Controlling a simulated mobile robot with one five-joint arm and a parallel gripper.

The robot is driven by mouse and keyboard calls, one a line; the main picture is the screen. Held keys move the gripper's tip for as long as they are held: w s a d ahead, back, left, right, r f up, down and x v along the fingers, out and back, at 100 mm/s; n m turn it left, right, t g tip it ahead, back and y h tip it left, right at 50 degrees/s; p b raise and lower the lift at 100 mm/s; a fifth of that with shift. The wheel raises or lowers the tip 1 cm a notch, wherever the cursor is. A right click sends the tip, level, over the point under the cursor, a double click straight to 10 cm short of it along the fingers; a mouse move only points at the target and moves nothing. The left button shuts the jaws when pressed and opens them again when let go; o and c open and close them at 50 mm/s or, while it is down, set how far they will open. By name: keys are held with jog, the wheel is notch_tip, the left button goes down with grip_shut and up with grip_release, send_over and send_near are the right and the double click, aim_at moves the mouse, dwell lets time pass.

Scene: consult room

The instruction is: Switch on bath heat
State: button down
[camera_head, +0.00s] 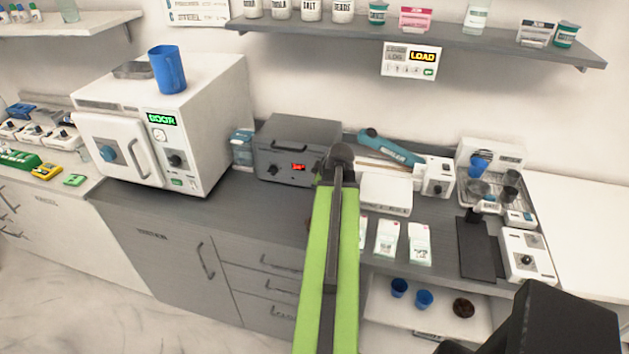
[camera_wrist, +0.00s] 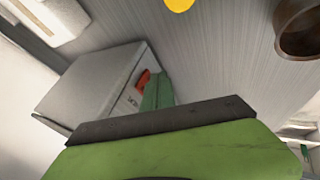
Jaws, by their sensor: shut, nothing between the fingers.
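The dark grey bath unit (camera_head: 298,150) stands on the counter left of my arm's far end in the head view. A green tip of my gripper (camera_wrist: 157,93) appears close beside this switch; contact is unclear. My gripper is shut and empty. In the head view my arm hides it.
A white oven (camera_head: 165,125) with a blue mug (camera_head: 167,70) on top stands left. A white box (camera_head: 385,193) and several packets lie right of my arm. A shelf (camera_head: 420,38) runs above. In the wrist view a brown cup (camera_wrist: 299,30) stands at upper right.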

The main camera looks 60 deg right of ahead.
jog(key=shift+w+d, duration=0.2)
jog(key=shift+d, duration=0.2)
jog(key=shift+w+d+f, duration=0.2)
jog(key=shift+f, duration=0.05)
jog(key=shift+f+b, duration=0.25)
jog(key=shift+b, duration=0.25)
jog(key=shift+r, duration=0.1)
